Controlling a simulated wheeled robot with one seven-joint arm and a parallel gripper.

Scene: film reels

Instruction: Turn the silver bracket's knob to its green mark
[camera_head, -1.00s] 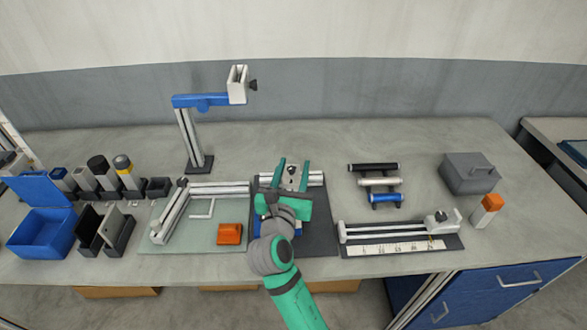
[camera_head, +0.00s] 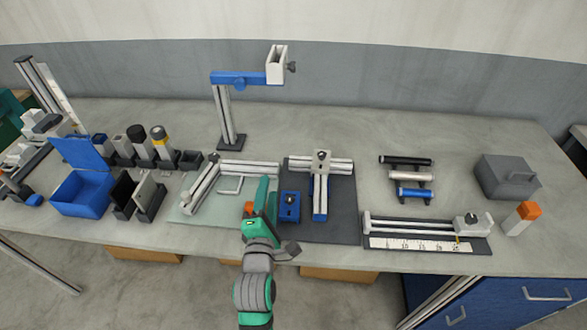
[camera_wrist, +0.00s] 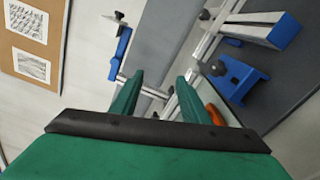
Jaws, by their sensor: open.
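Several silver or light-grey fittings carry dark knobs, and I cannot tell which is the named bracket. One light bracket (camera_head: 277,64) tops the blue-armed stand, with a dark knob (camera_head: 291,67) on its right side. Another fitting with a knob (camera_head: 321,156) sits on the T-shaped rails on the dark mat. A third (camera_head: 466,224) is at the right end of the scale rail. No green mark can be made out. My gripper (camera_head: 264,184) is open over the mats, left of the blue block (camera_head: 289,208). In the wrist view its green fingers (camera_wrist: 160,80) are apart, holding nothing visible.
The pale mat (camera_head: 185,208) holds an L-shaped silver rail and an orange block, partly hidden by my gripper. A blue open box (camera_head: 82,197) and several small holders stand left. Three rollers (camera_head: 408,176) and a grey box (camera_head: 507,177) stand right.

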